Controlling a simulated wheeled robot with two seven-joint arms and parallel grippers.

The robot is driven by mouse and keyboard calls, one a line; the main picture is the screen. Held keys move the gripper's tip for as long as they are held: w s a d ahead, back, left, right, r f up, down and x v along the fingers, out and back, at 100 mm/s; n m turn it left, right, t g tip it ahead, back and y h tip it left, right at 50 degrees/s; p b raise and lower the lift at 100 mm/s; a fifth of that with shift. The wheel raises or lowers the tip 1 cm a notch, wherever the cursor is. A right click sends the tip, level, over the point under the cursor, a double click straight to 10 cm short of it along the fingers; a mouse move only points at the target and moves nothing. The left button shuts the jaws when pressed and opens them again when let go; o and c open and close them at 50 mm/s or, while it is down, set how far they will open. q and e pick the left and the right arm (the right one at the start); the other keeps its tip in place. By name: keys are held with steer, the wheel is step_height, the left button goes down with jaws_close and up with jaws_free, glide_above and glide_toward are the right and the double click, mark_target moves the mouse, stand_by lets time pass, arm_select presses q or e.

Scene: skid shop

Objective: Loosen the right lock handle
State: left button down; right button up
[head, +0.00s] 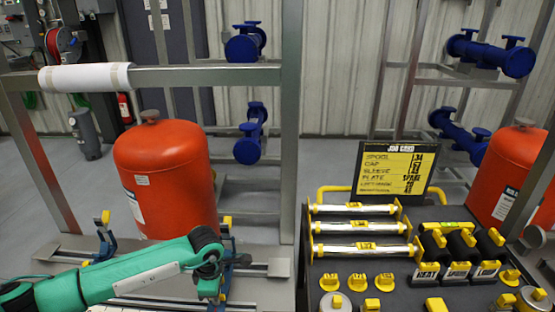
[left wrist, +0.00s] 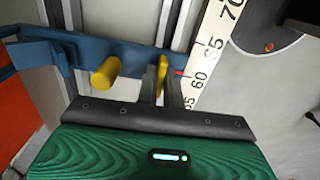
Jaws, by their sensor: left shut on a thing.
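In the left wrist view my left gripper (left wrist: 163,88) is shut on a thin yellow lock handle (left wrist: 162,68) at the blue bracket (left wrist: 132,58). A thicker yellow peg (left wrist: 106,73) sticks out of the same bracket, to the left of the fingers and apart from them. In the head view my green left arm reaches in from the lower left to the right blue stand (head: 226,238) on the rail; its dark wrist hides much of that stand and the fingers. The left blue stand (head: 104,240) has yellow parts too. My right gripper is not in view.
An orange tank (head: 165,175) stands behind my arm. A ruler scale (left wrist: 205,55) runs along the rail. A dark bench (head: 395,285) at the right holds steel spools (head: 360,227), yellow-topped parts and a job board (head: 393,168). A steel frame post (head: 290,120) rises between them.

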arm_select(q)
steer(key=c, duration=1.5)
jaws_free()
steer(key=shift+c, duration=0.2)
steer(key=shift+r+p, duration=1.35)
steer(key=shift+r, duration=2.2)
steer(key=n, duration=0.3)
steer(key=shift+r, duration=0.15)
steer(key=n, duration=0.3)
steer(key=shift+r+n, duration=0.2)
steer(key=shift+n, duration=0.1)
